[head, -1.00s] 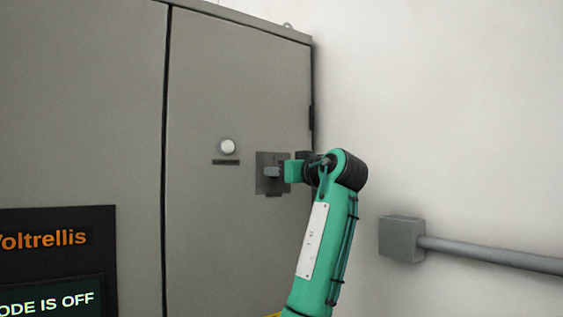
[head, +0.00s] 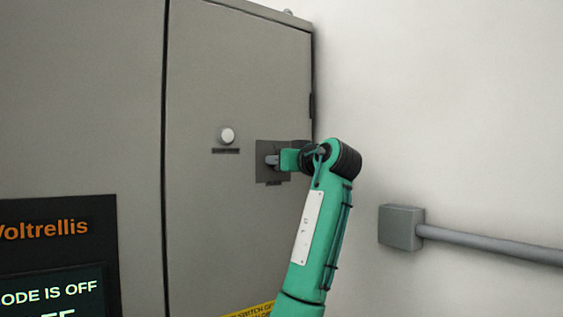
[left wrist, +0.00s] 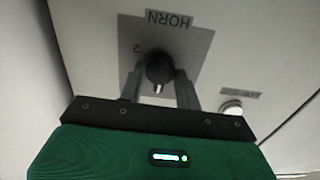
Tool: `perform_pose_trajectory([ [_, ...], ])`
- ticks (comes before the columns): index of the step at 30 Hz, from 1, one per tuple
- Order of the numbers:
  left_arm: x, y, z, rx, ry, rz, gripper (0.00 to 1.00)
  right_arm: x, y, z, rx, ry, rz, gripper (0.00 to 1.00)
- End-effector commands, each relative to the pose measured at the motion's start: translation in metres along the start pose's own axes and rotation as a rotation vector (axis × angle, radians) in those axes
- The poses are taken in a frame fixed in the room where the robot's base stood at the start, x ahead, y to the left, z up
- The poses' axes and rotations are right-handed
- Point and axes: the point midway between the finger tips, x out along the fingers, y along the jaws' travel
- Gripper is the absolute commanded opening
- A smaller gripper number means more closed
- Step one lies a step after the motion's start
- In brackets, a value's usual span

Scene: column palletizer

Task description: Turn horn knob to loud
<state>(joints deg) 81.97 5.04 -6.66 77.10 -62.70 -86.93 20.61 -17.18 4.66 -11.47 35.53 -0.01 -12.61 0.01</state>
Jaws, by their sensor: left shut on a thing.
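The horn knob (left wrist: 160,68) is a dark round knob with a white pointer mark. It sits on a grey plate (left wrist: 190,45) labelled HORN, which appears upside down in the left wrist view, with a "2" beside the knob. My left gripper (left wrist: 161,78) is shut on the knob, one finger on each side. In the head view the plate (head: 263,176) is on the cabinet door near its right edge, and my left gripper (head: 273,160) reaches it from the right. There the fingers hide the knob. The white pointer faces the gripper's body. My right gripper is not in view.
A white round button (head: 227,136) with a dark label is left of the plate on the grey cabinet door (head: 220,220). A display panel (head: 60,260) is at lower left. A grey box with a conduit (head: 400,228) is on the white wall at right.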

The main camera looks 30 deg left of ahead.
Motion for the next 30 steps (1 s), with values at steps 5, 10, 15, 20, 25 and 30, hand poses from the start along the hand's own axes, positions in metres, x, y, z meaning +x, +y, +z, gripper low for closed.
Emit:
perform_pose_trajectory([
  [5,0.0,0.0,0.001,0.071,0.0,0.001,0.11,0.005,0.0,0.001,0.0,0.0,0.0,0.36],
  [10,0.0,0.001,0.001,0.194,0.001,0.001,0.11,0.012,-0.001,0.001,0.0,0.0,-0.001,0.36],
  [15,0.0,0.001,0.002,0.351,0.001,0.001,0.11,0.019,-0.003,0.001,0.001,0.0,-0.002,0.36],
  [20,0.0,0.002,0.001,0.503,0.002,0.001,0.11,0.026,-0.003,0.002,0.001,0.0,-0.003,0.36],
  [25,0.0,0.002,0.002,0.665,0.002,0.001,0.11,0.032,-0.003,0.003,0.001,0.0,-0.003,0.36],
  [30,0.0,0.003,0.002,0.826,0.003,0.0,0.11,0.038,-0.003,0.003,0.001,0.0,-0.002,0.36],
])
